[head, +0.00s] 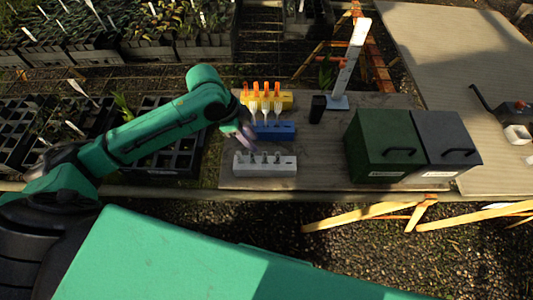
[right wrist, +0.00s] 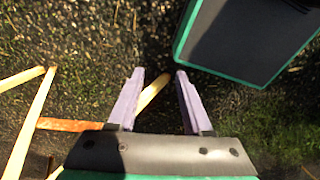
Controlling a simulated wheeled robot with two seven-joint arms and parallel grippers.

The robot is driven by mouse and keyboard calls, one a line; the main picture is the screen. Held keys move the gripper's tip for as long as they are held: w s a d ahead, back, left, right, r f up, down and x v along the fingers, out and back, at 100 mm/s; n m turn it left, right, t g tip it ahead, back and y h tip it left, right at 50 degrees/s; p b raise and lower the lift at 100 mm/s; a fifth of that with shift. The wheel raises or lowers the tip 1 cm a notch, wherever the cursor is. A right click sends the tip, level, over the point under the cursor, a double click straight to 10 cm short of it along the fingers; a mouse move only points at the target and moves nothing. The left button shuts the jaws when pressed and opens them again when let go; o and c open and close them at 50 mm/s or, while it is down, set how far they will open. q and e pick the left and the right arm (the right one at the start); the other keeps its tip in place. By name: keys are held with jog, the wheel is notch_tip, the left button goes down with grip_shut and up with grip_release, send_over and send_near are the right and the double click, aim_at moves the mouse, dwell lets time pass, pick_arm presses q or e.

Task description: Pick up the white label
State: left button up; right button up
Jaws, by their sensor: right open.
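Several white label-like pieces (head: 265,106) stand upright in a blue holder (head: 273,131) on the wooden board; I cannot tell for sure which one is the white label. My left gripper (head: 246,132) comes in from the left, just left of the blue holder and above the grey holder's back left corner. It partly covers the blue holder's left end. Its fingers are too small and edge-on to tell open or shut. My right gripper (right wrist: 153,75) shows in the right wrist view, open and empty, above gravelly ground.
A yellow holder (head: 284,101) with orange-topped pieces stands behind, and a grey holder (head: 265,169) with several short pieces in front. To the right are a black cup (head: 317,109), a tall white post (head: 350,62), a green bin (head: 383,147) and a dark grey bin (head: 446,140).

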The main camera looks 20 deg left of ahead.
aim_at(265, 155)
pick_arm(q)
jog(key=x, duration=0.3)
jog(key=p+x, duration=0.1)
jog(key=x, duration=0.2)
jog(key=p+x, duration=0.1)
jog(key=x, duration=0.2)
jog(key=shift+w+f, duration=0.3)
jog(key=shift+w, duration=0.05)
jog(key=shift+s+d+f, duration=0.1)
jog(key=shift+d+f, duration=0.05)
jog(key=shift+f, duration=0.1)
grip_shut()
pick_arm(e)
jog(key=shift+s+a+r, duration=0.15)
jog(key=shift+s+r, duration=0.65)
jog(key=shift+r, duration=0.2)
